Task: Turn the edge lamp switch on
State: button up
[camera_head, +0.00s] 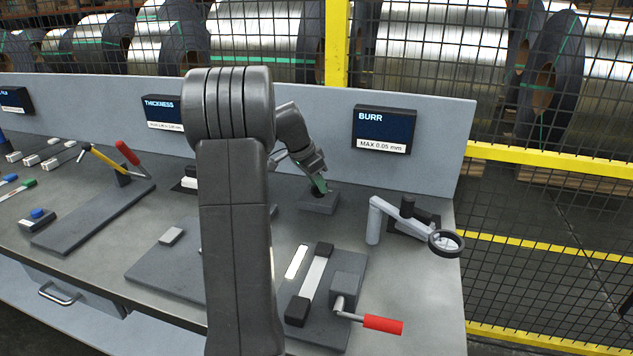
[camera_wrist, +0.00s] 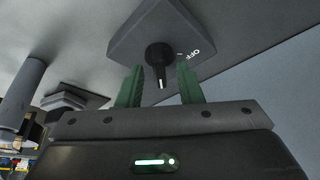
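The edge lamp switch is a black rotary knob (camera_wrist: 159,56) on a dark grey box (camera_wrist: 135,35). In the wrist view its pointer with a white tip points down the picture, toward my gripper. The word OFF shows to the right of the knob; no ON label is visible. In the head view the box (camera_head: 318,205) sits on the bench near the back panel. My gripper (camera_wrist: 160,86) has green fingers, spread apart with the pointer between them and visible gaps on both sides. In the head view my gripper (camera_head: 320,185) is right over the box and mostly hides the knob.
A grey stand with a ring magnifier (camera_head: 446,243) is right of the box. A clamp fixture with a red handle (camera_head: 382,325) is in front. A BURR display (camera_head: 384,130) is on the back panel (camera_head: 440,120). My arm hides the bench's middle.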

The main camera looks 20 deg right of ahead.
jog(key=v, duration=1.3)
jog(key=shift+a+r, duration=0.15)
jog(key=shift+r, duration=0.2)
jog(key=shift+x, duration=4.75)
